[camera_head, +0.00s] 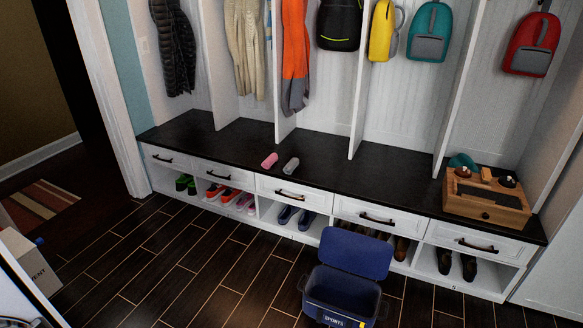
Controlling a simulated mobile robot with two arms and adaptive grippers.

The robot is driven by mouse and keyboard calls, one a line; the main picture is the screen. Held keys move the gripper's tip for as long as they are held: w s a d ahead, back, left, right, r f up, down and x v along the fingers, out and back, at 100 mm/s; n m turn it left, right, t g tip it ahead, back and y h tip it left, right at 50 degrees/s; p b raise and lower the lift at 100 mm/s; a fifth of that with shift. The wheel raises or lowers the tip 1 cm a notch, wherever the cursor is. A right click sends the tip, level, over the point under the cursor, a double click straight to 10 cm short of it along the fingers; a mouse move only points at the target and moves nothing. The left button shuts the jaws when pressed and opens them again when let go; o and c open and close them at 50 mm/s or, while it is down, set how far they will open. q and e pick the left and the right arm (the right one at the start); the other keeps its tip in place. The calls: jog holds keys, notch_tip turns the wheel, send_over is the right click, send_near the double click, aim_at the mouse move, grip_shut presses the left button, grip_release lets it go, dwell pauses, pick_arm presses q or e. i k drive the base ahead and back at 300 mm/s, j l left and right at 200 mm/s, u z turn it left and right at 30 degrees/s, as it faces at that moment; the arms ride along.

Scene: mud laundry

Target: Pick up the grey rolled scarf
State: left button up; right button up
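The grey rolled scarf (291,165) lies on the dark bench top (227,143), near its front edge and above the middle drawer. A pink roll (269,160) of similar size lies just to its left, with a small gap between them. Nothing touches or covers the grey scarf. Neither of my grippers shows in the head view.
An open blue bin (341,291) stands on the floor before the bench. A wooden box (486,202) sits on the bench's right end. Vertical dividers split the hanging space. Shoes fill cubbies below the drawers. A cardboard box (28,262) stands lower left.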

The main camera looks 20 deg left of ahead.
aim_at(292, 165)
jog(key=i+j, duration=0.3)
jog(key=j, duration=0.15)
jog(key=i+j, duration=0.25)
jog(key=j, duration=0.2)
jog(key=i+j, duration=0.3)
jog(key=j, duration=0.15)
